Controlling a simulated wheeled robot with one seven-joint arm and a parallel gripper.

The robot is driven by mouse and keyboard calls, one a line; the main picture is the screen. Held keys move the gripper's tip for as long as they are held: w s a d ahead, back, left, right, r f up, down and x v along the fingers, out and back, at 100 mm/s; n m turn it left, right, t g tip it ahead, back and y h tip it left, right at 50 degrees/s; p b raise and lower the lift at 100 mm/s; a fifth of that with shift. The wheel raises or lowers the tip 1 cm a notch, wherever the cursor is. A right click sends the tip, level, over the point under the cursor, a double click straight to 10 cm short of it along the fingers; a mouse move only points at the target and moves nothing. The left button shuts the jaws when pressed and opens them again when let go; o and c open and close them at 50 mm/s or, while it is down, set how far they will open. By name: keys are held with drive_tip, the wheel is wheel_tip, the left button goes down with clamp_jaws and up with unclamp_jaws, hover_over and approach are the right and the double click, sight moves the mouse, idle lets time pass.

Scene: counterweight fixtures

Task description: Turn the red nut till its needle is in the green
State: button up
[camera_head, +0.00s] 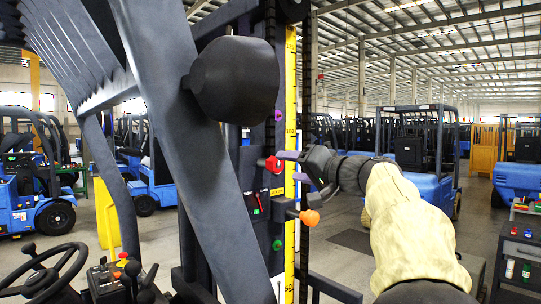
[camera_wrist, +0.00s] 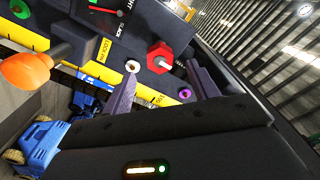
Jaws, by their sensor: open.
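The red nut (camera_head: 272,164) sits on the dark mast plate, left of the yellow scale strip; in the wrist view the red nut (camera_wrist: 160,57) shows with a grey stud at its centre. My gripper (camera_head: 294,167) is open just right of the nut. In the wrist view my gripper (camera_wrist: 161,72) has one finger to each side of the nut, with nothing visibly held. A dark gauge (camera_head: 257,205) with red and green marks is below the nut; part of the gauge (camera_wrist: 104,9) shows at the wrist view's top edge. Its needle reading is too small to tell.
An orange knob (camera_head: 310,218) sticks out below my gripper, a near obstacle. A purple nut (camera_head: 278,115) is above and a green nut (camera_head: 277,244) below on the same mast. The yellow scale strip (camera_head: 291,90) runs alongside. Blue forklifts (camera_head: 413,150) stand behind.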

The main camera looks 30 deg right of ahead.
sight(279, 165)
drive_tip(key=w+p, duration=0.1)
drive_tip(key=w, duration=0.1)
drive_tip(key=w+p, duration=0.1)
drive_tip(key=w, duration=0.2)
drive_tip(key=w+a+p, duration=0.1)
drive_tip(key=w+p, duration=0.1)
drive_tip(key=shift+w+r, duration=0.15)
drive_tip(key=shift+w, duration=0.2)
drive_tip(key=shift+w+a, duration=0.1)
drive_tip(key=shift+w, duration=0.25)
drive_tip(key=shift+s, duration=0.1)
drive_tip(key=c, duration=1)
